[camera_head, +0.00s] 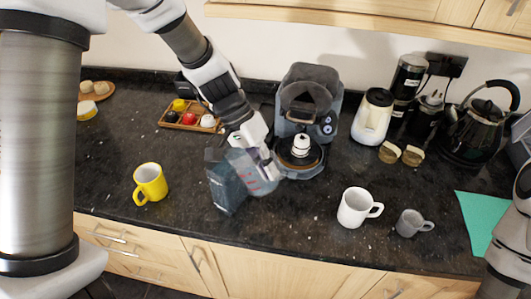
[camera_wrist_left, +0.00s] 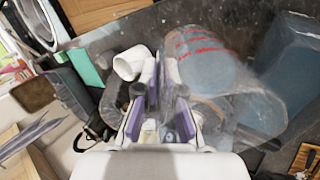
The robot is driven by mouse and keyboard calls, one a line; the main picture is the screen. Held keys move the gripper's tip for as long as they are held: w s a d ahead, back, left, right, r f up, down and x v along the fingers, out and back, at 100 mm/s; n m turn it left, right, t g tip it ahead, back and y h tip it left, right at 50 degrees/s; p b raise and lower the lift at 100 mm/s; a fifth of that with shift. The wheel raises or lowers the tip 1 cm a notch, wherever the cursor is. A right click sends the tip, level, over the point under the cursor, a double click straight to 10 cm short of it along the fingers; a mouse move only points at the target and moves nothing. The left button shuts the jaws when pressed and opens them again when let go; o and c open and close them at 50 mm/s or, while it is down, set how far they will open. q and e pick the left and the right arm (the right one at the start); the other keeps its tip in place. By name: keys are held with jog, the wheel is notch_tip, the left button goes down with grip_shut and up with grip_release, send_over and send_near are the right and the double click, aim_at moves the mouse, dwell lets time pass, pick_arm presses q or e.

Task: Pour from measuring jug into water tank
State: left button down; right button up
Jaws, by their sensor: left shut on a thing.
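My left gripper (camera_head: 266,165) is shut on the clear measuring jug (camera_head: 249,167), which has red markings. In the left wrist view the jug (camera_wrist_left: 205,50) is beside the fingers (camera_wrist_left: 160,100), with bluish content showing through it. The bluish, see-through water tank (camera_head: 226,188) stands on the dark counter to the left of the gripper. It also shows in the left wrist view (camera_wrist_left: 292,65). In the head view the jug overlaps the tank's upper right side and looks tilted. I cannot tell whether water is flowing. My right gripper is out of view.
A coffee machine (camera_head: 308,92) stands behind and right of the gripper. A yellow mug (camera_head: 149,181) is at left; a white mug (camera_head: 354,208) and a grey cup (camera_head: 408,224) are at right. A tray (camera_head: 176,124), white canister (camera_head: 373,115) and kettle (camera_head: 478,128) stand farther back.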

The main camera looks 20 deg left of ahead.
pick_arm(q)
jog(key=y+p, duration=0.2)
jog(key=y, duration=0.1)
jog(key=shift+w+f+y+p, duration=0.2)
jog(key=shift+w+y+p, duration=0.1)
jog(key=shift+w+p, duration=0.1)
jog(key=p, duration=0.1)
jog(key=r+y+p, duration=0.1)
jog(key=r+p, duration=0.1)
jog(key=shift+w+a+r+t, duration=0.1)
jog(key=shift+w+r+t, duration=0.05)
jog(key=shift+w+t, duration=0.15)
jog(key=p, duration=0.1)
jog(key=r+y+p, duration=0.1)
jog(key=a+r+p, duration=0.1)
jog(key=shift+s+r, duration=0.1)
jog(key=shift+s, duration=0.2)
jog(key=shift+a+y+b, duration=0.15)
jog(key=shift+y+b, duration=0.25)
jog(key=shift+b, duration=0.1)
jog(key=shift+r, duration=0.3)
jog(key=shift+w, duration=0.2)
jog(key=shift+s+r, duration=0.1)
jog(key=shift+s, duration=0.05)
